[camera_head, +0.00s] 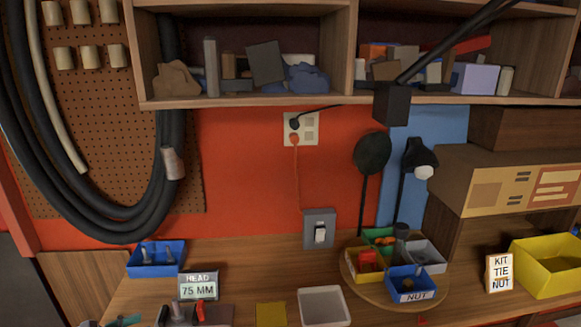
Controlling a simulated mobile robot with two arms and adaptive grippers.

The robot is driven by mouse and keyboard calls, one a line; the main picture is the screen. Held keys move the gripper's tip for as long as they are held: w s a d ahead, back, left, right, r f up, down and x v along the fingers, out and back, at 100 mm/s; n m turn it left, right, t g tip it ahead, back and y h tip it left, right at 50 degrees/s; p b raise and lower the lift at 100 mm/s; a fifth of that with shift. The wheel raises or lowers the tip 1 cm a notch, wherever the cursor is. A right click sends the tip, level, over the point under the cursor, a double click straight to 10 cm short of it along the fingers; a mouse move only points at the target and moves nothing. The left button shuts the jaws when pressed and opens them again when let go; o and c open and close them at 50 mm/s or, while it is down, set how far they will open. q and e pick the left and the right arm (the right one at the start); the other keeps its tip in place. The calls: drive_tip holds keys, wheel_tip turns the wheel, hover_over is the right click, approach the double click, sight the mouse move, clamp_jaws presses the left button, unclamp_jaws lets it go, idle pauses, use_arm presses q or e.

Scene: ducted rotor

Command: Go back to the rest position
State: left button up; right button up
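Neither of my grippers can be made out in the head view. The wooden workbench (250,252) runs along the bottom of the view. On it stands a round turntable (372,292) with small green, yellow, grey and blue bins. The blue bin (408,285) in front is labelled NUT. A sign (199,288) reads HEAD 75 MM, and a card (499,273) reads KIT TIE NUT. A white tray (323,307) and a yellow pad (270,315) lie at the front edge of the view.
A blue bin (156,260) with upright parts stands at left, and a yellow bin (546,266) at right. A dark bar ending in a block (392,103) reaches in from the upper right. A desk lamp (419,165) stands behind the turntable. Shelves (250,100) hang above.

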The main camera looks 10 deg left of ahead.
use_arm(q)
drive_tip(key=s+d+f+m+g+y, duration=0.1)
drive_tip(key=s+d+f+m+g, duration=0.4)
drive_tip(key=d+m, duration=0.3)
drive_tip(key=s+d+f+m+g+y, duration=0.2)
drive_tip(key=s+d+f+m, duration=0.3)
drive_tip(key=s+d+m, duration=0.25)
drive_tip(key=s+d+r+m+g+y, duration=0.1)
drive_tip(key=s+d+r+m+y, duration=0.15)
drive_tip(key=s+m, duration=0.45)
drive_tip(key=s+d+r+m+y, duration=0.1)
drive_tip(key=s+d+m+y, duration=0.1)
drive_tip(key=s+d+m, duration=0.45)
wheel_tip(320, 180, down, 28)
drive_tip(key=a+m+g+b, duration=0.2)
drive_tip(key=a+b, duration=0.1)
drive_tip(key=b, duration=0.1)
drive_tip(key=s+a+f+b, duration=0.2)
drive_tip(key=s+f, duration=1.4)
drive_tip(key=f, duration=0.3)
drive_tip(key=shift+s+a+f+g, duration=0.25)
drive_tip(key=shift+s+f+g, duration=0.05)
drive_tip(key=shift+f+g, duration=0.1)
